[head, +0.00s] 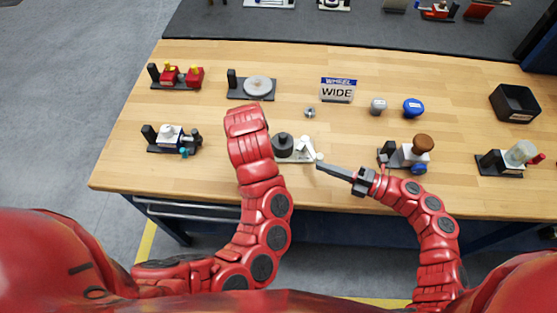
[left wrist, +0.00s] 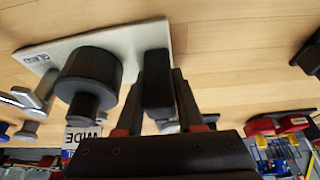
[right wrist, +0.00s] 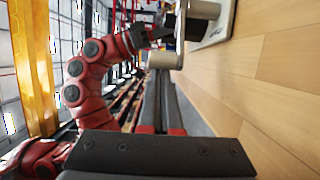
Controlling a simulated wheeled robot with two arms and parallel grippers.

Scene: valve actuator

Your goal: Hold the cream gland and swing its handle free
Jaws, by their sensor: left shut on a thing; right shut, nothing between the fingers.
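The cream gland is a pale plate (head: 299,158) with a dark round body (head: 284,145) and a pale handle (head: 308,147) on its right side. The handle ends in a pale round knob (right wrist: 165,60). My left gripper (left wrist: 158,90) is shut on the black upright block (left wrist: 157,70) at one end of the plate; in the head view my own arm hides this grip. My right gripper (head: 320,165) is shut and empty. Its tips are right beside the handle's knob end; I cannot tell whether they touch.
A fixture with a brown knob (head: 422,143) stands right of my right gripper. A small metal part (head: 309,113) and a WIDE sign (head: 338,90) are behind the gland. A blue-knobbed part (head: 413,106) is further right.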

